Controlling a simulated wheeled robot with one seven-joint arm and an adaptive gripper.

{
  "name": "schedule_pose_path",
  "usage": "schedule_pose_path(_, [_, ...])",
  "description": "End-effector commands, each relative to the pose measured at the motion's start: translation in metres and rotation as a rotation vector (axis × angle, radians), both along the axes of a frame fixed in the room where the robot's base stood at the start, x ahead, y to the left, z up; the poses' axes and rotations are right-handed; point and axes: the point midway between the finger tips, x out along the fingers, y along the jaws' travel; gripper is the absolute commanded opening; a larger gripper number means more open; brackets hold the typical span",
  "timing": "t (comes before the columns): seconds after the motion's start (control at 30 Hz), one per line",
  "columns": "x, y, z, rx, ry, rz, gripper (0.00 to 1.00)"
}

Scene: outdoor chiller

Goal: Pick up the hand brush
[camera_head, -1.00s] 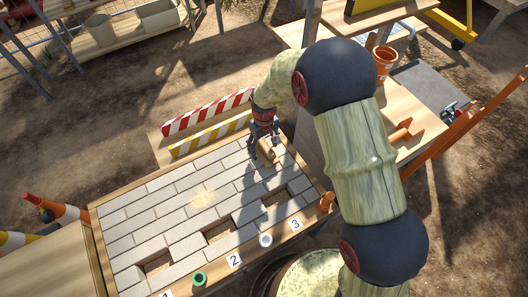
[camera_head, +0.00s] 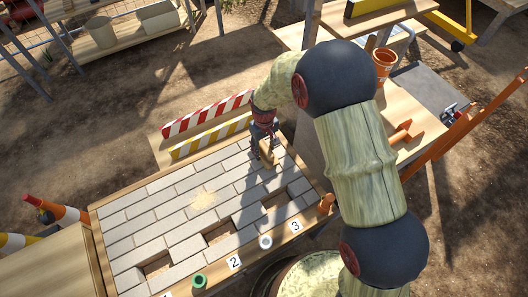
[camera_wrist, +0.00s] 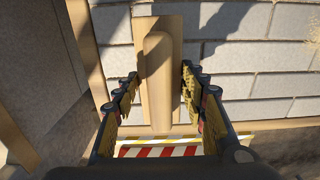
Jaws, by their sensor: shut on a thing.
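The hand brush (camera_wrist: 157,75) is pale wood with a long rounded handle and a flat, wider board behind it. In the wrist view it stands lengthwise between the fingers of my gripper (camera_wrist: 160,85). My gripper is shut on it. In the head view the brush (camera_head: 267,152) shows small at my gripper (camera_head: 264,140), over the far right part of the paved panel (camera_head: 160,205). Its bristles are not clear, and I cannot tell whether it touches the bricks.
Red-white (camera_head: 207,112) and yellow-white (camera_head: 210,135) striped barriers lie just beyond the panel. The panel has several open brick gaps, a sandy patch (camera_head: 203,197) and numbered labels along its front. An orange bucket (camera_head: 384,62) is on the right bench.

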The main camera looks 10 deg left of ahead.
Motion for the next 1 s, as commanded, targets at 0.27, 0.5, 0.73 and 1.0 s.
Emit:
schedule_pose_path(0.27, [0.0, 0.0, 0.0, 0.001, -0.001, 0.0, 0.1])
schedule_pose_path(0.5, [0.001, 0.0, 0.008, 0.001, -0.002, 0.0, 0.1])
schedule_pose_path(0.73, [0.001, 0.0, 0.037, 0.002, -0.002, 0.0, 0.1])
schedule_pose_path(1.0, [-0.045, 0.0, 0.091, 0.002, -0.002, 0.002, 0.1])
